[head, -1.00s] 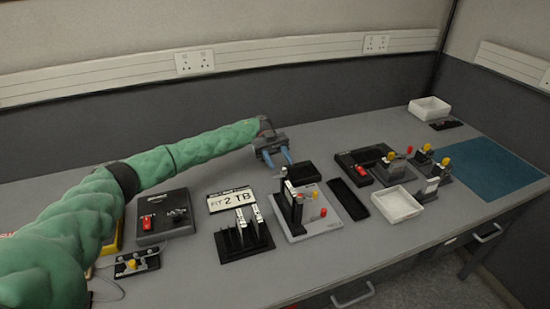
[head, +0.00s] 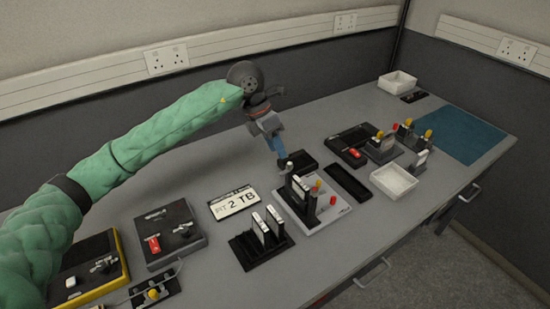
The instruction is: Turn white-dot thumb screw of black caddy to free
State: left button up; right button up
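A black upright caddy (head: 309,205) with a pale drive-like piece stands on a light grey base plate (head: 331,211). A small grey knob (head: 288,167) shows at the caddy's upper end; a white dot on it is too small to make out. My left gripper (head: 282,157) points down with its blue fingers just above and behind this knob. Its fingers overlap in this view, so the gap between them and any contact with the knob cannot be told. My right gripper is not in view.
A black rack (head: 257,254) with upright drives stands in front, beside a "2 TB" card (head: 233,202). A black slotted tray (head: 348,183) and a white tray (head: 394,180) lie to the right. A black unit with a red piece (head: 170,234) is at left.

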aim_at(289, 163)
pick_arm(q)
jog(key=d+f+m+p, duration=0.1)
jog(key=f+m, duration=0.1)
jog(key=w+d+f+m+t, duration=0.1)
jog(key=f+m, duration=0.1)
jog(key=w+d+f+m+p, duration=0.1)
jog(key=f, duration=0.2)
jog(key=shift+w+d+m+p, duration=0.1)
jog(key=shift+d+m+p, duration=0.15)
jog(key=shift+m+p, duration=0.15)
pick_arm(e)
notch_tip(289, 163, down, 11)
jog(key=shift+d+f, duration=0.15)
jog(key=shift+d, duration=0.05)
pick_arm(q)
grip_shut()
jog(key=shift+f, duration=0.1)
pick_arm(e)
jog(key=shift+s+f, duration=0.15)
